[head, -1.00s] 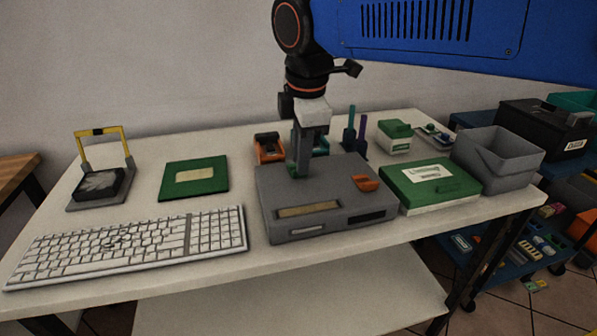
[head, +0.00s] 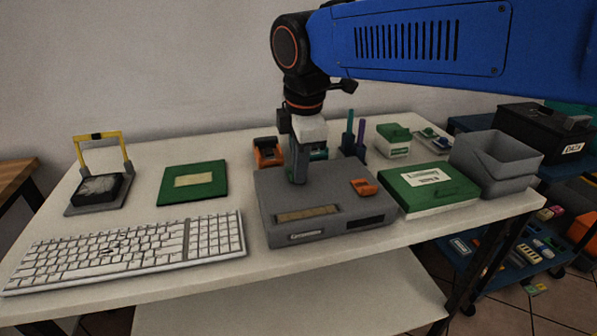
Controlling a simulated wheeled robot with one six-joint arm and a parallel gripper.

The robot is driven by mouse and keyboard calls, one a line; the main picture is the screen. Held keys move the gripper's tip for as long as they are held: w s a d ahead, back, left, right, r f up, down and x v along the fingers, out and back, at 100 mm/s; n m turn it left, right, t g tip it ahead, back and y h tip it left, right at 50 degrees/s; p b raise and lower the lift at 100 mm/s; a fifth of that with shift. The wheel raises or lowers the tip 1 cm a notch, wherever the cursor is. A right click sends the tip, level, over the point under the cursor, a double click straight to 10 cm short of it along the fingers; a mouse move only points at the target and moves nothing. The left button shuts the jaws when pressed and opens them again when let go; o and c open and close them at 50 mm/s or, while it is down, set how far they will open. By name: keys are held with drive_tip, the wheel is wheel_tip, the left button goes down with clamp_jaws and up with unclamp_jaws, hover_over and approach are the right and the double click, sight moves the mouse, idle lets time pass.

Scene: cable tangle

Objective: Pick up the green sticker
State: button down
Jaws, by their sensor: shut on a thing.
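My gripper (head: 298,181) points straight down over the grey box (head: 330,190), with its fingertips at the left part of the box's top. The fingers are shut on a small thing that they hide. The green sticker does not show clearly now; it is most likely between the fingertips, where a small green patch showed earlier. I cannot tell whether the fingertips touch the box top.
An orange piece (head: 364,187) lies on the box top. A green board (head: 193,183) and a keyboard (head: 120,250) lie to the left. A green-lidded box (head: 428,188) and a grey bin (head: 495,165) stand to the right. Orange and teal items stand behind the gripper.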

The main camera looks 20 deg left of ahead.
wheel_tip(320, 180, up, 14)
drive_tip(key=w+a, duration=0.1)
drive_tip(key=shift+w, duration=0.35)
idle(0.8)
